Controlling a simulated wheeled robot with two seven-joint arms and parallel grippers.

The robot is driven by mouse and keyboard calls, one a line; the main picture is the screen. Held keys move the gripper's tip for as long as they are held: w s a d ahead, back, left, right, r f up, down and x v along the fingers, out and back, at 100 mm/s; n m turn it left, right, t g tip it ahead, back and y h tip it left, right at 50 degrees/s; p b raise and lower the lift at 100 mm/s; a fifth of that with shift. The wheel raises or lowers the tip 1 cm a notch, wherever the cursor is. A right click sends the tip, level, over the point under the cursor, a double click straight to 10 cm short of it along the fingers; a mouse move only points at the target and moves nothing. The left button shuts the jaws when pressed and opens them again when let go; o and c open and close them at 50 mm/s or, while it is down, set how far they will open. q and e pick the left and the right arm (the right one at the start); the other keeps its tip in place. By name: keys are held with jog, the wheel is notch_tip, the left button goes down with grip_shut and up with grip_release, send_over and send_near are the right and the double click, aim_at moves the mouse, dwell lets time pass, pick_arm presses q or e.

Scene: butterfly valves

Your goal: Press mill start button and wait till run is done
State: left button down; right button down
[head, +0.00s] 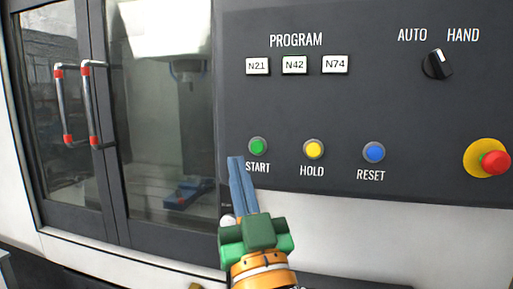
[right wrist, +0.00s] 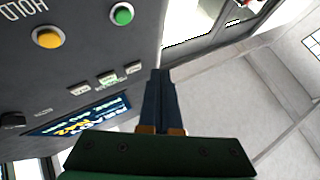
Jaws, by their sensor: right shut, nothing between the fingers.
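The green START button (head: 257,146) sits on the dark control panel (head: 400,110), left of the yellow HOLD button (head: 314,149) and the blue RESET button (head: 374,152). My right gripper (head: 236,160) is shut and empty, with its blue fingertips just left of and slightly below the START button in the head view. In the right wrist view the green button (right wrist: 122,14) is above and left of the fingertips (right wrist: 160,72), with a visible gap in the picture. Whether the fingers touch the panel cannot be told. My left gripper is not in view.
Program keys N21 (head: 257,66), N42 (head: 294,65) and N74 (head: 335,64) are above the buttons. An AUTO/HAND knob (head: 437,64) is top right, and a red emergency stop (head: 495,162) is at the right edge. The mill's glass doors (head: 160,120) with handles (head: 98,105) look closed.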

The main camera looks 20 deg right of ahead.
aim_at(257, 146)
jog(key=shift+w+d, duration=0.8)
jog(key=shift+w, duration=0.4)
jog(key=shift+w+d, duration=0.85)
jog(key=shift+w, duration=0.3)
jog(key=shift+w+d, duration=0.8)
jog(key=shift+w, duration=0.4)
jog(key=shift+w, duration=0.15)
jog(key=shift+w+d, duration=0.2)
